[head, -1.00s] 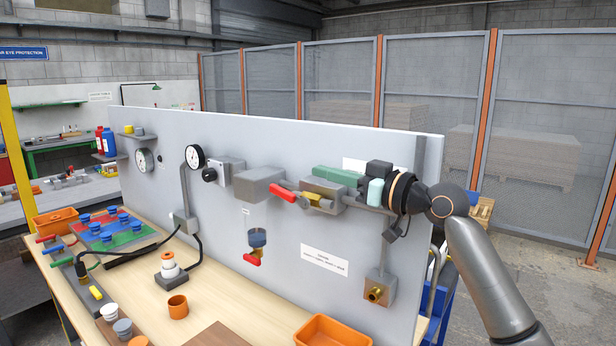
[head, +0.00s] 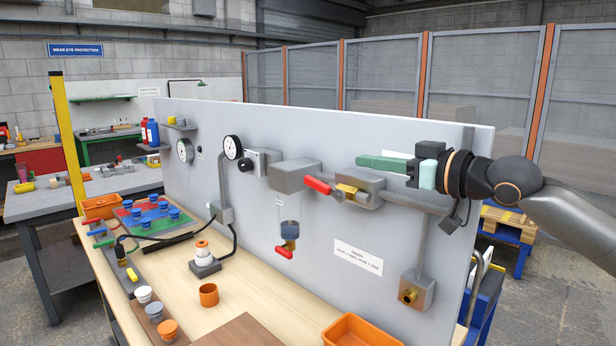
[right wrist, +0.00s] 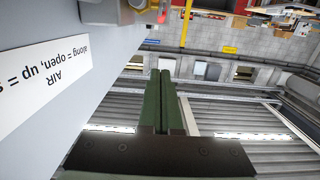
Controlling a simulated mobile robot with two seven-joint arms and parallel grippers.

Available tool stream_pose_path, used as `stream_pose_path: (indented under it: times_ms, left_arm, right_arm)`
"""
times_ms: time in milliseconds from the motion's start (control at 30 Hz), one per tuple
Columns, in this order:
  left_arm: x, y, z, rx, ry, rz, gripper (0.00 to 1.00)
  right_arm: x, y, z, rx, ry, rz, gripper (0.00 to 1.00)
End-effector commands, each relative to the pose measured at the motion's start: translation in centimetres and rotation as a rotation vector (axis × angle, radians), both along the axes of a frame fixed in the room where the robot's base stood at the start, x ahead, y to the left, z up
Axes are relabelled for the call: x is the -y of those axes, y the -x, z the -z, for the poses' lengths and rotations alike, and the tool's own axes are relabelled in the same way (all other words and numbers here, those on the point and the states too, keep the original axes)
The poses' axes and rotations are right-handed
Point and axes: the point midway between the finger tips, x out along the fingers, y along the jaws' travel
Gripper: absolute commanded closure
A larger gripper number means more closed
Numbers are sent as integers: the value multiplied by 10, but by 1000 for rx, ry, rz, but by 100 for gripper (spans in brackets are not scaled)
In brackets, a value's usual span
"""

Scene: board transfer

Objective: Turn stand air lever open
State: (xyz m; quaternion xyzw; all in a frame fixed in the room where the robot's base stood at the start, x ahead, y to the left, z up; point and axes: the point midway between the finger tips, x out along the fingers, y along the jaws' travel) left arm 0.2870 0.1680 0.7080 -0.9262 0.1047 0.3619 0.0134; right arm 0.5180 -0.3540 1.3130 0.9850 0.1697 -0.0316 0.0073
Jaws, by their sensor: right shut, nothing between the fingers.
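The red-handled lever (head: 317,185) is on the grey board (head: 225,120), at the left of a brass valve body (head: 346,190). Its handle lies roughly along the pipe line, not upright. A red handle and brass part also show at the top of the right wrist view (right wrist: 162,12). My right gripper (head: 358,160), with long green fingers, is shut and empty, above and right of the red handle and apart from it. In the right wrist view its fingers (right wrist: 160,75) lie together. My left gripper is not in view.
A white label (right wrist: 40,75) reading "AIR along = open, up = s…" is on the board beside my fingers. Another red handle (head: 284,252) hangs under a bowl. Gauges (head: 232,147) and a grey box (head: 295,176) stick out of the board. An orange tray (head: 360,332) sits below.

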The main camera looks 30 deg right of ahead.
Motion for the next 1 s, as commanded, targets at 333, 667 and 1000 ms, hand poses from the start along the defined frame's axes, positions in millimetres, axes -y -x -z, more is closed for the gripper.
stream_pose_path:
  times_ms: [333, 667, 1000]
  left_arm:
    - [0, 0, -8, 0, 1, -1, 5]
    - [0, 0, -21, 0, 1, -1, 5]
    - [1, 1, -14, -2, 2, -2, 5]
  right_arm:
    - [-9, -30, 1, -3, -7, 3, 100]
    - [-30, -89, 4, -2, -6, 3, 100]
    - [-32, -99, 44, -3, -3, 6, 100]
